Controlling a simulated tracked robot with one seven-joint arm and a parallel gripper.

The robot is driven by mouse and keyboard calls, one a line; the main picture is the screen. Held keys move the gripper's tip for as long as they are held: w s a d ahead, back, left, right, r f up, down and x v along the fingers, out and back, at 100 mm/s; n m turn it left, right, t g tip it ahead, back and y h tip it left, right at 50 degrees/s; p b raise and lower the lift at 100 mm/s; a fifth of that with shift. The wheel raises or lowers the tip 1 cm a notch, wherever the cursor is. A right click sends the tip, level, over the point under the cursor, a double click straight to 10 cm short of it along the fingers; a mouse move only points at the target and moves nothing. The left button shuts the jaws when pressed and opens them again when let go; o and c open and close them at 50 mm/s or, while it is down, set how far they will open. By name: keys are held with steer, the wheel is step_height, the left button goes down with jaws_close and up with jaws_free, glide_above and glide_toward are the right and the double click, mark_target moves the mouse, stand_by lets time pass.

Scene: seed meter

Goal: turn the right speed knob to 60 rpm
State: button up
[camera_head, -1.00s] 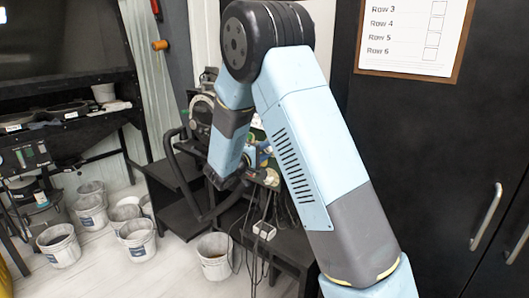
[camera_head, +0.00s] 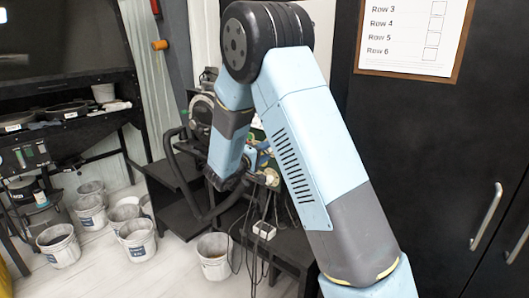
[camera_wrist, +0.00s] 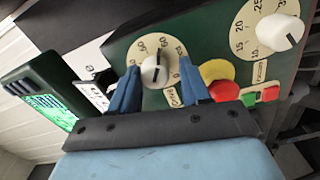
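In the wrist view, a white knob (camera_wrist: 154,71) with a dark pointer line sits on a round cream dial (camera_wrist: 174,48) on a dark green panel. The line runs roughly up and down in the picture. The dial's numbers are tilted; a 60 seems to show near its top. My gripper (camera_wrist: 158,72) is open, its blue fingers on either side of the knob, with visible gaps on both sides. Whether the fingertips reach the knob's depth is unclear. In the head view my arm hides most of the panel and the knob; my gripper (camera_head: 228,180) is small and dark there.
A second white knob (camera_wrist: 280,32) on a larger dial is at upper right. A red button (camera_wrist: 224,90), yellow disc and small red and green buttons are close to the right finger. A green-lit screen (camera_wrist: 45,103) is at left. Buckets (camera_head: 137,239) stand on the floor.

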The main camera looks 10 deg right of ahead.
steer(key=shift+o, duration=1.3)
steer(key=shift+r, duration=0.15)
steer(key=v, duration=1.3)
steer(key=shift+a, duration=0.3)
steer(key=shift+s, duration=0.15)
steer(key=s+d+r+m+g+y, duration=0.25)
steer(key=s+d+g, duration=0.25)
steer(key=s+d, duration=0.25)
steer(key=s+d+r+m+g+y, duration=0.15)
steer(key=s+d+r+g, duration=0.25)
steer(key=s+d, duration=0.4)
steer(key=s+r+t+y, duration=0.1)
steer(key=s+r+y, duration=0.2)
steer(key=s+y, duration=0.2)
steer(key=s+r+m+t+y, duration=0.1)
steer(key=s+y, duration=0.4)
steer(key=s, duration=0.6)
steer(key=shift+s+a+r+m+t, duration=0.15)
steer(key=shift+s+r+m+t, duration=0.2)
steer(key=shift+r+t, duration=0.45)
